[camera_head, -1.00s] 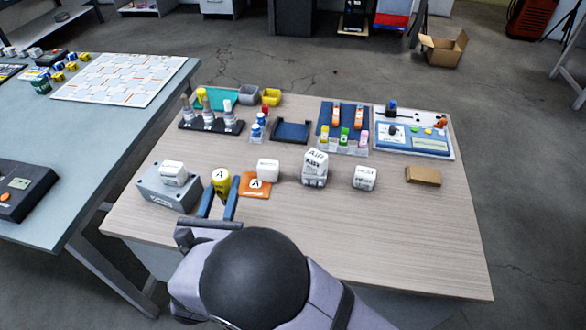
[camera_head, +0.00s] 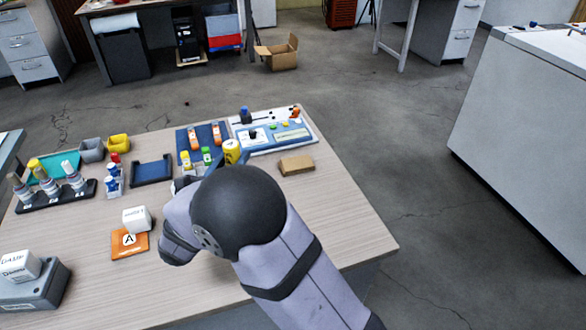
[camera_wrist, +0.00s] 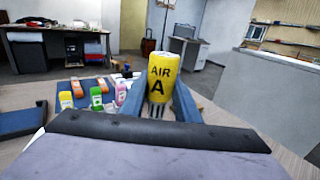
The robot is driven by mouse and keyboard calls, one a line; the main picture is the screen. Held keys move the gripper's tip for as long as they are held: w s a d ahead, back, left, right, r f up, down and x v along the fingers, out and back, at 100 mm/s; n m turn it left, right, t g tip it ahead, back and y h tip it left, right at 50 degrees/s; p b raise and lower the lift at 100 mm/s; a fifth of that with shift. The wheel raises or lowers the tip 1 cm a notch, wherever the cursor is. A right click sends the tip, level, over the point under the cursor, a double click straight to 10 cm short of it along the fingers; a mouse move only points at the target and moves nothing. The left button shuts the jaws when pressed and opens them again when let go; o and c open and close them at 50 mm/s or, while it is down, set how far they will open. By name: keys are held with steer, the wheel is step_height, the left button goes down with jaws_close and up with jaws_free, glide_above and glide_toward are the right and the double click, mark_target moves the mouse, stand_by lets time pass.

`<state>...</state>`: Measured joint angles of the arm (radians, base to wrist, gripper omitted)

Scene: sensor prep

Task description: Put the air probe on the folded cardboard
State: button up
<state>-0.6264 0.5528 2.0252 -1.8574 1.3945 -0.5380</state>
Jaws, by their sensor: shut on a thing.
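The air probe (camera_wrist: 162,78) is a yellow cylinder with a pale top, marked "AIR A". My gripper (camera_wrist: 157,108) is shut on it, with a blue finger on each side, and the probe stands roughly upright. The folded cardboard (camera_head: 296,165) is a flat brown block on the table, to the right of the probe and a little lower in the picture. Nothing lies on it. I cannot make it out in the wrist view.
A blue-and-white panel (camera_head: 272,134) with knobs stands behind the cardboard. Blue trays and small coloured bottles (camera_head: 187,160) are left of the probe. A white cube (camera_head: 137,219) sits by an orange card (camera_head: 130,246). The table right of my arm (camera_head: 345,220) is clear.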

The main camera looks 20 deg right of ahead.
steer(key=w+d+r+m+g+h+b, duration=0.1)
steer(key=d+r+m+g+h+b, duration=0.1)
steer(key=d, duration=1)
steer(key=w+d+r+m+g+h+b, duration=0.1)
steer(key=d+r+m+g+h+b, duration=0.1)
steer(key=d, duration=1.1)
steer(key=n+t+y, duration=0.4)
glide_above(296, 162)
steer(key=f, duration=0.2)
steer(key=shift+f+b, duration=0.5)
steer(key=shift+f, duration=4.3)
steer(key=shift+f, duration=0.2)
steer(key=o, duration=1.1)
steer(key=shift+s+r, duration=0.1)
steer(key=shift+r, duration=0.15)
steer(key=v, duration=1.2)
steer(key=shift+d, duration=0.15)
